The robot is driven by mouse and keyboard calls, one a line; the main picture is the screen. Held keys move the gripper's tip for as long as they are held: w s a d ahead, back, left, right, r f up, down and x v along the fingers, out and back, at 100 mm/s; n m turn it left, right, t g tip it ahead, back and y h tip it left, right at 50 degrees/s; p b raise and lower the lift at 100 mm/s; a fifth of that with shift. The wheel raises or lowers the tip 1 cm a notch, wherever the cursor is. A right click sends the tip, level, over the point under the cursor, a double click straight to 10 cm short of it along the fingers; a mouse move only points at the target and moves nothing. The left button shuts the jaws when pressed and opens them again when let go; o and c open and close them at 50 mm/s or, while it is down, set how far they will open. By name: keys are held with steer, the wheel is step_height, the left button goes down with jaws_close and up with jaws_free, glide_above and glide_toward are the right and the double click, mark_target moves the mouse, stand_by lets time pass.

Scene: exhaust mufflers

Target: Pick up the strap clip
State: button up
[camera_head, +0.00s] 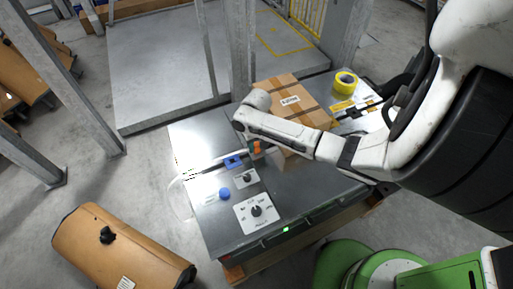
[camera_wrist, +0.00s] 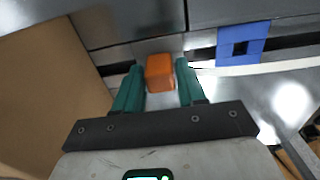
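In the wrist view, an orange block (camera_wrist: 160,73) lies between the two green fingers of my gripper (camera_wrist: 160,66), close to their tips. The fingers sit very near both its sides; I cannot tell whether they touch it. In the head view, the orange block (camera_head: 257,147) shows beside my gripper (camera_head: 252,146), above the grey metal table (camera_head: 190,135). A blue square clip-like piece with a dark hole (camera_wrist: 241,46) is on a pale strip to the right. It also shows left of my gripper in the head view (camera_head: 233,162). I cannot tell which piece is the strap clip.
A cardboard box (camera_head: 290,92) stands right behind my arm, with a yellow tape roll (camera_head: 345,82) beyond it. Control plates with black knobs (camera_head: 256,212) and a blue button (camera_head: 224,194) are at the table's front. A grey post (camera_head: 241,50) rises behind.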

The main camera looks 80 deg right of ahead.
steer(key=c, duration=0.6)
steer(key=shift+o, duration=0.2)
steer(key=shift+r, duration=0.1)
